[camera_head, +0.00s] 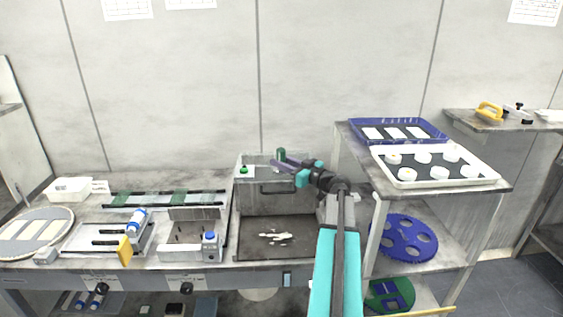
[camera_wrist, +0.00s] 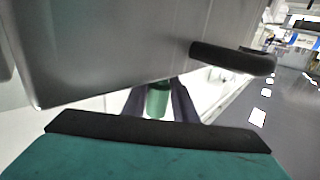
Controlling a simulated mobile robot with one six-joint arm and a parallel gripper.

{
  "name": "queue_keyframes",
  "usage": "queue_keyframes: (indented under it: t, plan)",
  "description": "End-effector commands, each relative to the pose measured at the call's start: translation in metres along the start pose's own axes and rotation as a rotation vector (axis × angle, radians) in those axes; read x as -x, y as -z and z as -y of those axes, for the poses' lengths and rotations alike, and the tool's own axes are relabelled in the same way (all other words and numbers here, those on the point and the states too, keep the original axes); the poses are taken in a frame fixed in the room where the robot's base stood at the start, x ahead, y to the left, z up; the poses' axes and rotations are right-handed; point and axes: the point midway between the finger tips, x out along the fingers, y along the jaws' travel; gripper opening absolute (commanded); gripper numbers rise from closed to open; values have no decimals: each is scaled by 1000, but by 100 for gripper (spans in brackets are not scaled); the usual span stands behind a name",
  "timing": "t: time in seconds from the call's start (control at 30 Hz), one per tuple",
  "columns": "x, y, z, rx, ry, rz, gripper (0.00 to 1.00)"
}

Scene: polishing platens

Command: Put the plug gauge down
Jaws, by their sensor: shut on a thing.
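My gripper (camera_head: 281,164) is at the grey metal box at the back of the bench, its dark fingers pointing left over the box's top. It is shut on the plug gauge (camera_head: 281,154), a small green cylinder that shows at the fingertips. In the wrist view the green plug gauge (camera_wrist: 158,100) sits between the two dark fingers (camera_wrist: 160,104). Its lower end is hidden, and I cannot tell whether it touches the surface below.
The grey metal box (camera_head: 250,203) has a black handle and a green knob (camera_head: 243,170). A white tray (camera_head: 407,183) with several white discs and a blue tray (camera_head: 356,131) stand on the shelf to the right. A round platen (camera_head: 66,214) lies far left.

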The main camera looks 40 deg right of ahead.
Motion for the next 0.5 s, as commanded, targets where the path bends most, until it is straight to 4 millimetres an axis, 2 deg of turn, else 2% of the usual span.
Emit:
queue_keyframes:
  t: [0.37,0.4,0.5]
  plan:
    - [0,-1,0,0,0,-2,0]
    - [0,-3,0,0,0,0,27]
    - [0,-3,0,0,0,0,44]
